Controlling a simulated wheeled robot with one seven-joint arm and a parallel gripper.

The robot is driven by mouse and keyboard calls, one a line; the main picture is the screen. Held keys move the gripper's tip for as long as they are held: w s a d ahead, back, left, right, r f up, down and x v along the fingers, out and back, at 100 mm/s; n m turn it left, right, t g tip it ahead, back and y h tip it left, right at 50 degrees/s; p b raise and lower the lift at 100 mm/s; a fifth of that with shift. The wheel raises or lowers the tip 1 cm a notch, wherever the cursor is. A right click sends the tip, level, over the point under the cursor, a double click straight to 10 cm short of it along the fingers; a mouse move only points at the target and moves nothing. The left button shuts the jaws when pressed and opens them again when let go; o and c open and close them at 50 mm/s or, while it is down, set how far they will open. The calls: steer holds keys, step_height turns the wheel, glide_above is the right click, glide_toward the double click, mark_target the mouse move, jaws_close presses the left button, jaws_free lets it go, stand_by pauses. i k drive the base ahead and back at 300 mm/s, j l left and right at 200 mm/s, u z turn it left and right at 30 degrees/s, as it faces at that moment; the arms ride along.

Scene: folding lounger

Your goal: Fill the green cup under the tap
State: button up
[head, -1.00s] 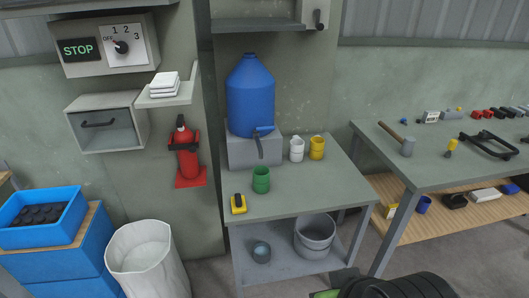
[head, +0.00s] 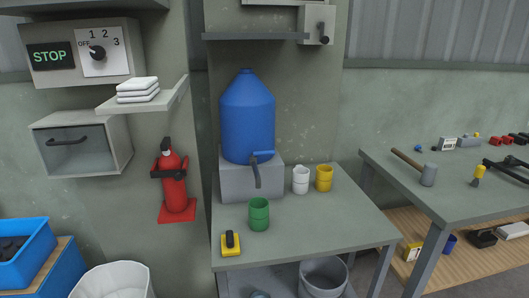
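The green cup (head: 259,214) stands upright on the grey table (head: 330,228), a little in front of the water dispenser. The dispenser is a blue bottle (head: 248,118) on a grey block (head: 236,182). Its blue tap (head: 260,157) has a dark spout (head: 257,176) pointing down, behind and above the green cup. The cup stands forward of the block; its contents cannot be made out. My gripper is not in view.
A white cup (head: 300,180) and a yellow cup (head: 324,178) stand right of the dispenser. A yellow-and-black object (head: 231,244) lies at the table's front left. A shelf (head: 255,37) hangs above. A second table (head: 450,196) with tools stands right.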

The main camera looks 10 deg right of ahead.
mark_target(263, 152)
steer(key=i+u, duration=0.4)
steer(key=i+l+u, duration=0.15)
steer(key=u, duration=0.2)
steer(key=i+l+u, duration=0.25)
steer(key=u, duration=0.15)
